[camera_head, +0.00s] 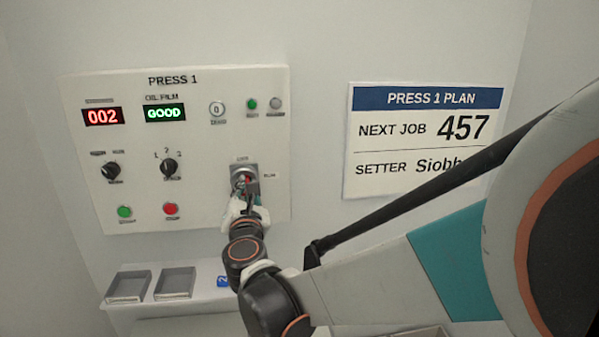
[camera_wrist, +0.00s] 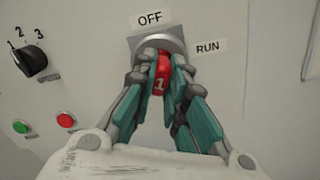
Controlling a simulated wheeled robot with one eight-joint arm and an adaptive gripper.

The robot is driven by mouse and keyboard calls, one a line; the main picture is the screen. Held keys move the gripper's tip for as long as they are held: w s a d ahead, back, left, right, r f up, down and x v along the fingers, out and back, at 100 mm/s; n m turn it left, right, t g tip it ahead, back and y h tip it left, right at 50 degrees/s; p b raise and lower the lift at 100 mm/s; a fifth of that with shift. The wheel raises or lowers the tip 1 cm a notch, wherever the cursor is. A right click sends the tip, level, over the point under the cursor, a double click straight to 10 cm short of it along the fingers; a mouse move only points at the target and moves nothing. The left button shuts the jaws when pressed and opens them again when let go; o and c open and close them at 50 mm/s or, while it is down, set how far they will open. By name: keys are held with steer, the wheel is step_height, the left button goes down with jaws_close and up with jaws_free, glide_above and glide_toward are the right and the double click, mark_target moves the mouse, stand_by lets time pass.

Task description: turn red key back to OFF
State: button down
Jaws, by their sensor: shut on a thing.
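The red key (camera_wrist: 161,75), marked 1, sits in a round metal lock (camera_wrist: 158,43) on a grey plate. The plate has an OFF label (camera_wrist: 150,19) above it and a RUN label (camera_wrist: 208,47) to its right. My gripper (camera_wrist: 161,66) is shut on the red key, with one teal-padded finger on each side. In the head view, my gripper (camera_head: 250,190) is at the lock plate (camera_head: 243,170) on the panel's lower right, and only a little red shows. The key's exact angle is hard to tell because the fingers cover part of it.
The PRESS 1 panel (camera_head: 210,95) has displays reading 002 and GOOD, black knobs (camera_head: 169,167), a green button (camera_head: 125,212) and a red button (camera_head: 171,209). A shelf with grey trays (camera_head: 175,283) is below. A plan sign (camera_head: 425,140) hangs to the right.

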steer(key=shift+n, duration=0.4)
steer(key=n, duration=0.5)
steer(key=shift+s+d, duration=0.1)
steer(key=c, duration=1.5)
jaws_free()
steer(key=shift+c, duration=0.2)
